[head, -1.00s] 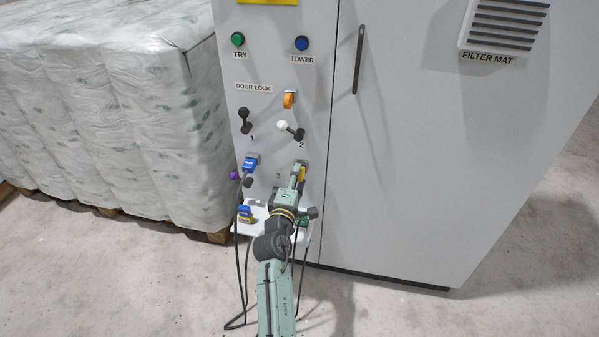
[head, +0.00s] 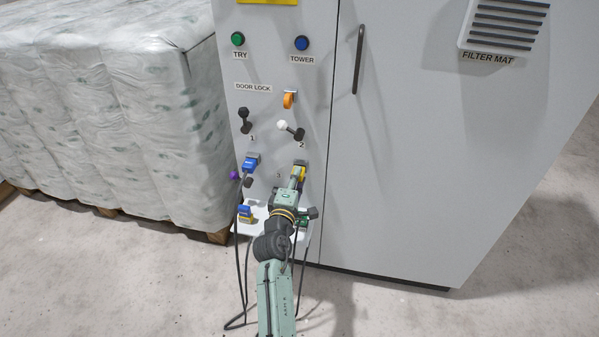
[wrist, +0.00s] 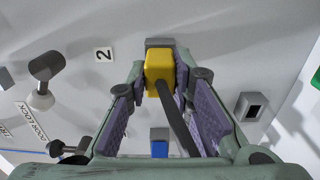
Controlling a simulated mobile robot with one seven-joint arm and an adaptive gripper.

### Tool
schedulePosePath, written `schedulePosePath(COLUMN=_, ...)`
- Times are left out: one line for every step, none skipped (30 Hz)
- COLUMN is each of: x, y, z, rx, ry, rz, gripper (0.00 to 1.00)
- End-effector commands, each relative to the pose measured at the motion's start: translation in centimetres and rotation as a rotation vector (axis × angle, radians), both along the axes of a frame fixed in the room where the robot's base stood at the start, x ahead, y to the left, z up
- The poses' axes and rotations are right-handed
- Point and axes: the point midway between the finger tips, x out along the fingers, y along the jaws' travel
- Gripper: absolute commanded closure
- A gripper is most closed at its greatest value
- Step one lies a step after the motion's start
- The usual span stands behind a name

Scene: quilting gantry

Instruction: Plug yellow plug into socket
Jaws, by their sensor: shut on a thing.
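The yellow plug (wrist: 158,66) is between the two fingers of my gripper (wrist: 161,72), with its dark cable running back between them. In the wrist view its front meets a grey socket (wrist: 159,42) on the panel; I cannot tell how deep it sits. In the head view the yellow plug (head: 299,172) is at the grey socket (head: 301,162) below lever 2, with my gripper (head: 297,181) on it from below. The contact pins are hidden.
A blue plug (head: 250,164) sits in the left socket. A grey socket with an empty dark opening (wrist: 252,106) is nearby. A black lever (head: 245,118) and a white-tipped lever (head: 290,129) stick out above. A white tray (head: 259,212) holds a blue-and-yellow plug (head: 246,214). Cables hang below.

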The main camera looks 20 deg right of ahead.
Motion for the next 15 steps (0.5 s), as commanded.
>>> schedulePosePath(x=-0.1, y=0.1, z=0.0, rx=0.000, ry=0.000, rz=0.000, gripper=1.00)
schedulePosePath(x=-0.2, y=0.1, z=0.0, rx=0.000, ry=0.000, rz=0.000, gripper=1.00)
schedulePosePath(x=-0.2, y=0.2, z=0.0, rx=0.000, ry=0.000, rz=0.000, gripper=1.00)
schedulePosePath(x=-0.3, y=0.2, z=0.0, rx=0.001, ry=0.001, rz=0.000, gripper=1.00)
schedulePosePath(x=-0.4, y=0.3, z=0.0, rx=0.001, ry=0.001, rz=0.000, gripper=1.00)
schedulePosePath(x=-0.5, y=0.4, z=0.0, rx=0.001, ry=0.001, rz=0.000, gripper=1.00)
schedulePosePath(x=-0.6, y=0.4, z=0.0, rx=0.000, ry=0.000, rz=0.000, gripper=1.00)
schedulePosePath(x=-0.7, y=0.5, z=0.0, rx=0.000, ry=0.000, rz=0.000, gripper=1.00)
schedulePosePath(x=-0.8, y=0.6, z=0.0, rx=0.000, ry=0.000, rz=0.000, gripper=1.00)
schedulePosePath(x=-0.9, y=0.6, z=0.0, rx=0.000, ry=0.000, rz=0.000, gripper=1.00)
schedulePosePath(x=-1.0, y=0.7, z=0.0, rx=0.000, ry=0.000, rz=0.000, gripper=1.00)
schedulePosePath(x=-1.1, y=0.8, z=0.0, rx=0.000, ry=0.000, rz=0.000, gripper=1.00)
schedulePosePath(x=-1.2, y=0.8, z=0.0, rx=0.000, ry=0.000, rz=0.000, gripper=1.00)
schedulePosePath(x=-1.3, y=0.9, z=0.0, rx=0.001, ry=0.001, rz=0.000, gripper=1.00)
schedulePosePath(x=-1.4, y=1.0, z=0.0, rx=0.001, ry=0.001, rz=0.000, gripper=1.00)
